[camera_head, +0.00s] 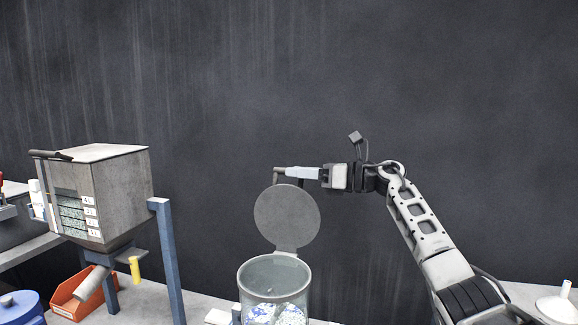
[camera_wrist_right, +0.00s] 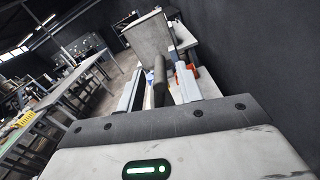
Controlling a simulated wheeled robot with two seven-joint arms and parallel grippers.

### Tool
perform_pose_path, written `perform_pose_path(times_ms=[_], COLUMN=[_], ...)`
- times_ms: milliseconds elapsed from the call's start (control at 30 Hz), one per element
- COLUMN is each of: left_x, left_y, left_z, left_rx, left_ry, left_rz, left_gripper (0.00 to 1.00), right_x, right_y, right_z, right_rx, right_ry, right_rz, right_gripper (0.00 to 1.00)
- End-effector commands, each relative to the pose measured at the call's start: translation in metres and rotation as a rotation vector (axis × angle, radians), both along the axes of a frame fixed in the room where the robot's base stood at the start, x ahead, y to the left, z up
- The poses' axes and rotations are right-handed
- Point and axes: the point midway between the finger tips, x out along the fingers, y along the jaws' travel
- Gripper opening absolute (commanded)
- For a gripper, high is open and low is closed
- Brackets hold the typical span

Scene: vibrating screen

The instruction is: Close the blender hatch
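The blender hatch (camera_head: 287,217) is a round grey disc. It stands raised, nearly upright, above the rim of the clear cylindrical blender (camera_head: 274,272), which holds blue and white contents. A dark bar handle (camera_head: 279,169) sits at the top of the hatch; a dark rod, apparently this handle, also shows in the right wrist view (camera_wrist_right: 160,80). My right gripper (camera_head: 300,173) is at the handle, coming from the right. In the wrist view its two fingers (camera_wrist_right: 159,88) stand apart on either side of the rod, with gaps visible. My left gripper is not in view.
A grey box-shaped machine (camera_head: 122,190) on blue legs (camera_head: 168,260) stands at the left. An orange bin (camera_head: 72,295) and a blue lidded container (camera_head: 20,308) are below it. A white funnel-like item (camera_head: 558,306) is at the far right. A dark wall (camera_head: 450,80) closes the back.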

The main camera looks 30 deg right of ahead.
Motion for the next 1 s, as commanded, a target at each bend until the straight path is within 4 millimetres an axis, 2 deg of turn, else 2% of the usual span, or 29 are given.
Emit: perform_pose_path(times_ms=[200,567,700,1000], left_x=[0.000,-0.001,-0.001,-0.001], left_y=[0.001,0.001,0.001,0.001], left_z=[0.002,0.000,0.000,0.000], left_rx=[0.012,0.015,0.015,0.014], left_ry=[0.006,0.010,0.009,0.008], left_rz=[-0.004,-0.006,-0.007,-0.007], left_gripper=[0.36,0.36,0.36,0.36], right_x=[0.019,0.023,0.023,0.024], right_y=[0.016,0.019,0.019,0.026], right_z=[0.001,0.000,0.000,-0.001], right_rx=[0.001,-0.001,-0.001,-0.012], right_ry=[-0.001,-0.001,-0.001,-0.010], right_rz=[0.000,-0.001,-0.001,0.008], right_gripper=[0.36,0.36,0.00,0.00])
